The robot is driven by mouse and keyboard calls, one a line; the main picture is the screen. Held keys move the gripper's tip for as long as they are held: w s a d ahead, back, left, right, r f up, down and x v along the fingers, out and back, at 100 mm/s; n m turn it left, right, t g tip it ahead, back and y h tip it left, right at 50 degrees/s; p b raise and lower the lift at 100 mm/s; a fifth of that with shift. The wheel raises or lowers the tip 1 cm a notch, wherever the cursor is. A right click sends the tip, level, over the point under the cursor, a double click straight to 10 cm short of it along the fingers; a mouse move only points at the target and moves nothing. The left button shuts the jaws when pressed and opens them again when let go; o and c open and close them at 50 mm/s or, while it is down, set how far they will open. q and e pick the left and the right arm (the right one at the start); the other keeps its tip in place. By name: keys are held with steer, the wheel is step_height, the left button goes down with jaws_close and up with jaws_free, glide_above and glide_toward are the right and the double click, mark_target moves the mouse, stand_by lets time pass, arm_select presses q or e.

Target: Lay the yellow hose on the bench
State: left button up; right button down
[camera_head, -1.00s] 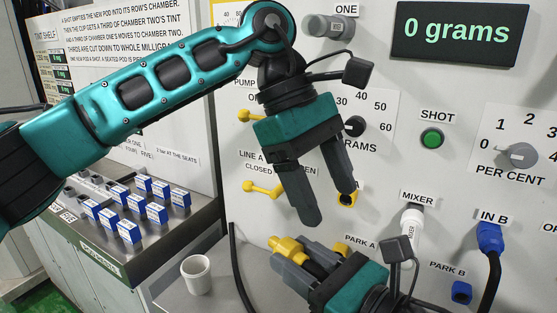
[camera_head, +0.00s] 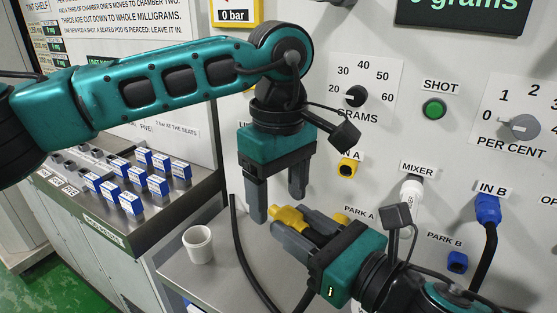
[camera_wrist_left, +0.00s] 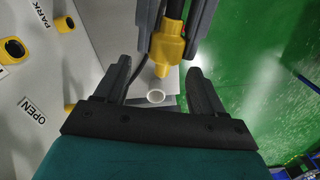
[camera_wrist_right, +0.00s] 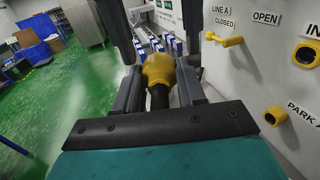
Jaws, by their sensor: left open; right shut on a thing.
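The yellow hose end (camera_head: 288,217) is a yellow connector on a black hose. My right gripper (camera_head: 300,232) is shut on it and holds it in front of the panel, above the bench (camera_head: 215,271). The connector also shows in the right wrist view (camera_wrist_right: 158,72), between the fingers. My left gripper (camera_head: 277,200) is open and empty, pointing down just above and beside the connector. In the left wrist view the connector (camera_wrist_left: 165,52) lies ahead, beyond the gap between the open fingers. The black hose (camera_head: 246,258) hangs down over the bench.
A white cup (camera_head: 198,244) stands on the bench at the left. A counter with several blue-and-white boxes (camera_head: 130,203) is further left.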

arm_select(q)
steer(key=shift+f, duration=1.2)
steer(key=shift+c, duration=0.4)
steer(key=c, duration=1)
steer(key=shift+c, duration=0.5)
arm_select(e)
steer(key=c, duration=0.9)
jaws_free()
steer(key=o, duration=0.3)
